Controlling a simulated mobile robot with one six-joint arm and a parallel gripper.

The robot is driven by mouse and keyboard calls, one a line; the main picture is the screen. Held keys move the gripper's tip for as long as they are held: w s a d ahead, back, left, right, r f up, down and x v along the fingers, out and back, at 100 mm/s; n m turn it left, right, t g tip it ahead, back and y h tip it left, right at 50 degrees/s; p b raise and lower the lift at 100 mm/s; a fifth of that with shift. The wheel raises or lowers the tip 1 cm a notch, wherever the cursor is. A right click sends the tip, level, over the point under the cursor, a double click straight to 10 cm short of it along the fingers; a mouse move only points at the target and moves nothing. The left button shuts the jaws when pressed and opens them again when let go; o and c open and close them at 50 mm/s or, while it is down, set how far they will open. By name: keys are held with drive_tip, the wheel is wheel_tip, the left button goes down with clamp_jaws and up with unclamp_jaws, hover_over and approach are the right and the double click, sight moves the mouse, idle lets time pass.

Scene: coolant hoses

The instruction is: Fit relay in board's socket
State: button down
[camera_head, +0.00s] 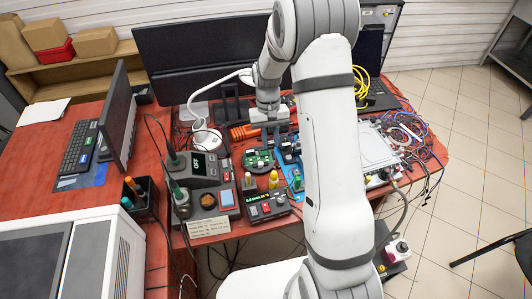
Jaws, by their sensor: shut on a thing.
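My gripper (267,133) points down over the workbench, just behind the green circuit board (259,160). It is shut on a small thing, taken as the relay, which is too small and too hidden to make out. The board lies on the red benchtop and carries small dark and light parts. Its socket cannot be told apart at this size. I cannot tell how high the gripper is above the bench.
A soldering station (203,168) stands left of the board. A red-buttoned box (267,206) and yellow and white bottles are in front. An orange-handled tool (243,132) lies behind left. A grey metal case (362,147) and tangled cables are right. Monitors (200,55) stand behind.

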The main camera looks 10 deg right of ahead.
approach(265, 155)
drive_tip(key=s, duration=0.1)
drive_tip(key=shift+f, duration=0.35)
drive_tip(key=shift+f+b, duration=1)
drive_tip(key=shift+f, duration=1.05)
drive_tip(key=shift+f+b, duration=0.2)
drive_tip(key=shift+b, duration=0.3)
drive_tip(key=shift+f+b, duration=0.45)
drive_tip(key=shift+f+b, duration=0.2)
drive_tip(key=shift+b, duration=0.3)
idle(0.6)
